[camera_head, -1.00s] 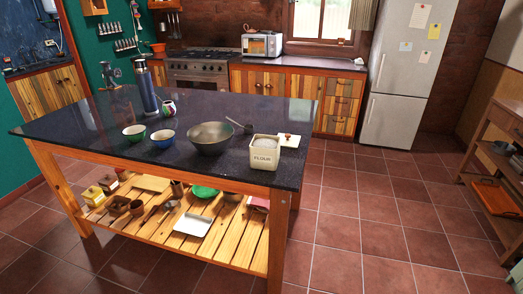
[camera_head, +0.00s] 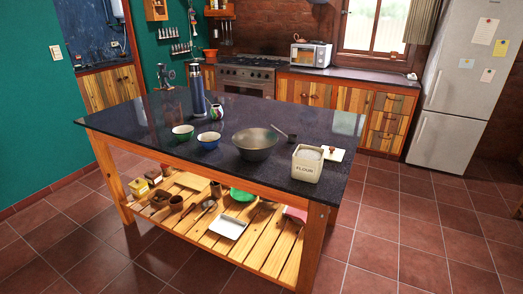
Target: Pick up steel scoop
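A small dark scoop (camera_head: 291,138), which looks like the steel scoop, lies on the dark top of the kitchen island (camera_head: 330,118). It is just right of a large grey metal bowl (camera_head: 256,150) and behind a cream flour canister (camera_head: 306,166). Its thin handle points up and left in the picture, close to the bowl's rim. The scoop is small, so its metal and inside are hard to make out. My gripper is not in view.
A green bowl (camera_head: 182,136), a blue bowl (camera_head: 209,144) and a tall dark flask (camera_head: 198,100) stand left of the metal bowl. A lid (camera_head: 334,155) lies beside the canister. The tiled floor (camera_head: 430,230) right of the island is clear.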

